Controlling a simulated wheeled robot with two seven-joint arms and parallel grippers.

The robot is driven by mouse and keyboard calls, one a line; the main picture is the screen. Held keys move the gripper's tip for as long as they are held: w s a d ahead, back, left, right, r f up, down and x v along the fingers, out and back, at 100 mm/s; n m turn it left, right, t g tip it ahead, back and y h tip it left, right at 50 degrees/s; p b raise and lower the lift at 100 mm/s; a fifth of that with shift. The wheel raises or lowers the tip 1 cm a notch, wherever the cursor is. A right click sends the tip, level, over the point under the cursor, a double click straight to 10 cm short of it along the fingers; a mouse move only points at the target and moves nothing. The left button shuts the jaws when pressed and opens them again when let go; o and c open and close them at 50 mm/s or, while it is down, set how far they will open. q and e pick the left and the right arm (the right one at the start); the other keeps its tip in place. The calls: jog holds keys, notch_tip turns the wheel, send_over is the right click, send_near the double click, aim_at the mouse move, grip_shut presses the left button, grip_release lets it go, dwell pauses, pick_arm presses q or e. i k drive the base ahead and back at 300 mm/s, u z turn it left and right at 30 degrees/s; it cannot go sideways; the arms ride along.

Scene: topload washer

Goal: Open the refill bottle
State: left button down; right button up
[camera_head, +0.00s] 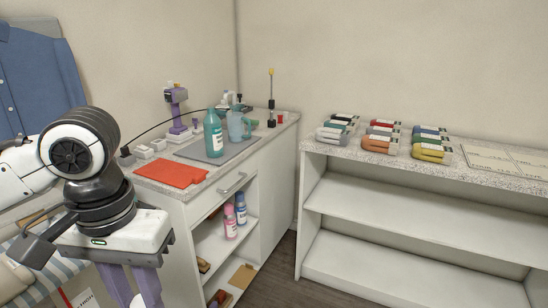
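A teal bottle (213,134) with a white label stands upright on a grey mat (188,152) on the counter. A paler blue bottle (236,124) with a handle stands just right of it. I cannot tell for sure which is the refill bottle. The teal bottle's top looks closed, but it is too small to be certain. My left gripper (133,284) points down at the lower left, in front of the counter and well apart from both bottles. Its purple fingers run out of the bottom edge, so its tips are hidden. My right gripper is not in view.
A purple upright device (177,108) stands behind the mat. Pink and blue bottles (231,220) stand on the shelf below. A right-hand shelf unit (400,203) carries several coloured packs (381,134).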

aim_at(211, 123)
jog(key=z, duration=0.35)
jog(key=i, duration=1.4)
jog(key=u, duration=0.9)
jog(key=i, duration=1.35)
jog(key=u, duration=0.2)
